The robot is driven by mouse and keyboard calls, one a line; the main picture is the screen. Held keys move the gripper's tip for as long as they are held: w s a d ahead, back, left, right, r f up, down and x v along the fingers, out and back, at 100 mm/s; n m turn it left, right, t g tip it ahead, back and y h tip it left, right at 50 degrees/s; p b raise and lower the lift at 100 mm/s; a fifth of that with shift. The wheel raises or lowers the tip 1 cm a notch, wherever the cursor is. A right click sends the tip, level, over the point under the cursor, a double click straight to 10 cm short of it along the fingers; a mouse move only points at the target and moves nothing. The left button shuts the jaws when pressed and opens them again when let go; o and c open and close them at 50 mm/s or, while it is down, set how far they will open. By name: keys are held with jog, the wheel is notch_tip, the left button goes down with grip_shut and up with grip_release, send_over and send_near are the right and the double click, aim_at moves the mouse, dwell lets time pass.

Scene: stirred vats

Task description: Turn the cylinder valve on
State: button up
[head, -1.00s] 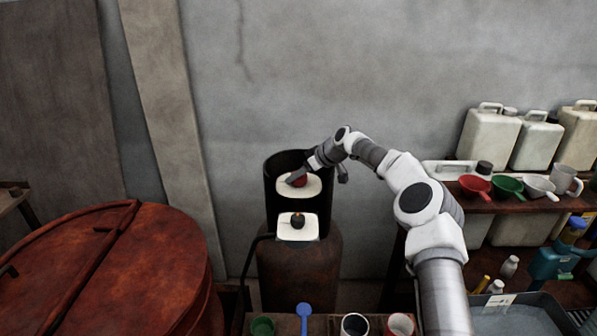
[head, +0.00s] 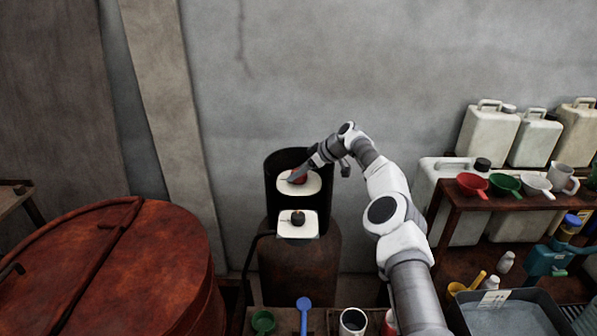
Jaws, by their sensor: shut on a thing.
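The gas cylinder (head: 298,270) is brown and stands upright against the wall, with a dark open collar (head: 271,200) around its top. Inside the collar, a red valve knob (head: 298,178) sits in front of a white round plate (head: 312,187). My gripper (head: 297,179) reaches in from the right and is shut on the red knob, hiding part of it. Below, a dark round knob (head: 298,217) is on a white square plate (head: 287,229). The knob's turn angle is too small to tell.
A large rusty lidded vat (head: 140,265) stands at the left. A shelf (head: 470,203) with scoops and white jugs (head: 487,135) is at the right. A low bench in front holds a green cup (head: 263,322), a blue spoon (head: 304,308) and a mug (head: 353,322).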

jog(key=shift+s+f, duration=0.1)
dwell(0.3)
jog(key=o, duration=1.4)
jog(key=shift+c, duration=0.2)
jog(key=shift+d, duration=0.15)
jog(key=shift+s+d+r+b, duration=0.1)
jog(key=shift+d+r+b, duration=0.35)
jog(key=shift+r+b, duration=0.2)
jog(key=b+v, duration=0.3)
jog(key=v, duration=1.2)
jog(key=shift+s+d+r, duration=0.2)
jog(key=shift+d+r, duration=0.05)
jog(key=shift+a, duration=0.1)
